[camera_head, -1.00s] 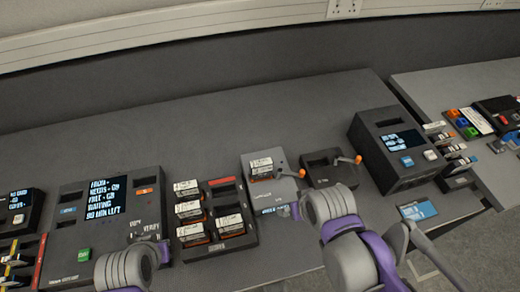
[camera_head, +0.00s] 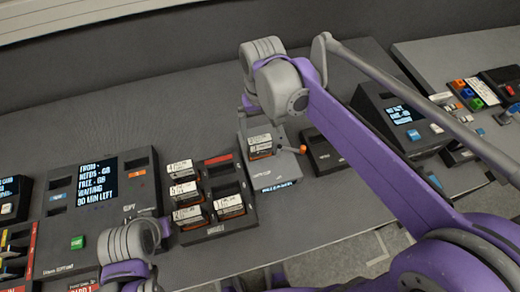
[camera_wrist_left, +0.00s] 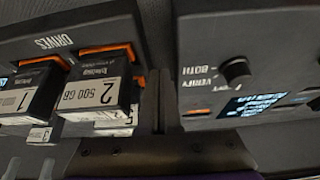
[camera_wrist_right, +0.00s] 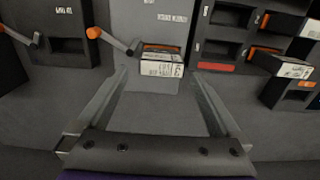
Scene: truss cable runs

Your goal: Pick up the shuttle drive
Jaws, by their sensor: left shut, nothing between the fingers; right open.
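A drive with a white label and an orange edge (camera_head: 260,146) sits in a light grey dock (camera_head: 275,175); I cannot read whether it is the shuttle drive. The same drive shows in the right wrist view (camera_wrist_right: 162,64), upright in its slot. My right gripper (camera_head: 248,103) is over the dock's far side. In the right wrist view my right gripper (camera_wrist_right: 160,76) is open, with its fingers on either side of the drive's line and nothing held. My left gripper (camera_wrist_left: 156,90) is shut and empty, between the drive rack and a control panel.
A black rack (camera_head: 244,205) holds several labelled drives left of the dock. An orange-tipped lever (camera_head: 290,149) sticks out from the dock's right side. A dark box (camera_head: 325,153) stands right of it. A console with a screen (camera_head: 105,205) is at left. The bench behind is clear.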

